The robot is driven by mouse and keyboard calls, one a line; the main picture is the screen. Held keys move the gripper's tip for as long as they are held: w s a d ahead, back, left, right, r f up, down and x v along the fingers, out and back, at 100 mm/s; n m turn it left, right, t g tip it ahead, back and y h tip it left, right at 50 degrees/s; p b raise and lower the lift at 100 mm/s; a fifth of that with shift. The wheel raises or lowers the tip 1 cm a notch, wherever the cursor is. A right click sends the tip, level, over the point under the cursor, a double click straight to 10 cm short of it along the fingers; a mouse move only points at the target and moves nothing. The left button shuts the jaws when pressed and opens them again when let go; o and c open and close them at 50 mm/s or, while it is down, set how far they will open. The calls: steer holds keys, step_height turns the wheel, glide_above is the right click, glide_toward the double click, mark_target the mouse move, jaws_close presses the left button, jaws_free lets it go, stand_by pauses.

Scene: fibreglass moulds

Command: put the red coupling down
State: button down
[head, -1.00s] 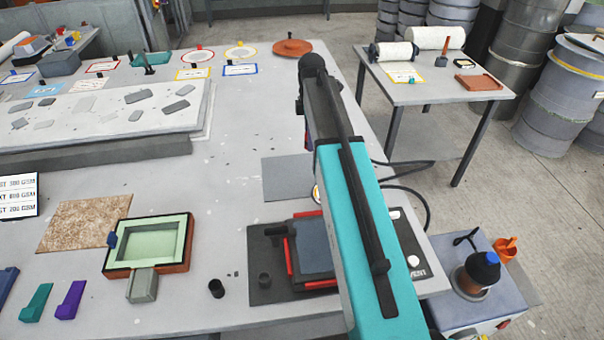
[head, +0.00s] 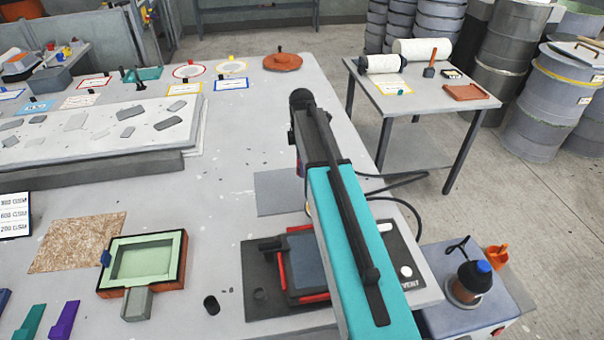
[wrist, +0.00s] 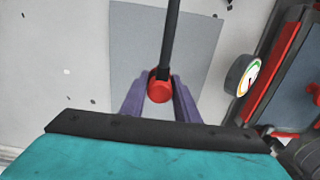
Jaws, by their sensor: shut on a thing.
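The red coupling (wrist: 159,90) is between the two purple fingers of my gripper (wrist: 160,98) in the wrist view. My gripper is shut on it. A black rod or hose (wrist: 171,40) runs from the coupling up out of the picture. A flat grey mat (wrist: 150,40) lies behind and below the coupling. In the head view the same mat (head: 278,192) lies on the table, and my arm hides the coupling and most of my gripper. I cannot tell how far the coupling is above the mat.
A green-lined mould (head: 146,258) sits to the left. Black hoses (head: 405,190) curve off the right table edge. Bare table (head: 228,170) lies left of the mat.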

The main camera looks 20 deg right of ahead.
steer(key=shift+f, duration=0.4)
steer(key=shift+f+p, duration=0.65)
steer(key=shift+f, duration=1.2)
steer(key=shift+f, duration=0.45)
steer(key=c, duration=1.4)
jaws_free()
steer(key=shift+o, duration=0.2)
steer(key=shift+r, duration=0.1)
steer(key=shift+r, duration=0.5)
steer(key=shift+r+b, duration=1.9)
steer(key=shift+r, duration=3.95)
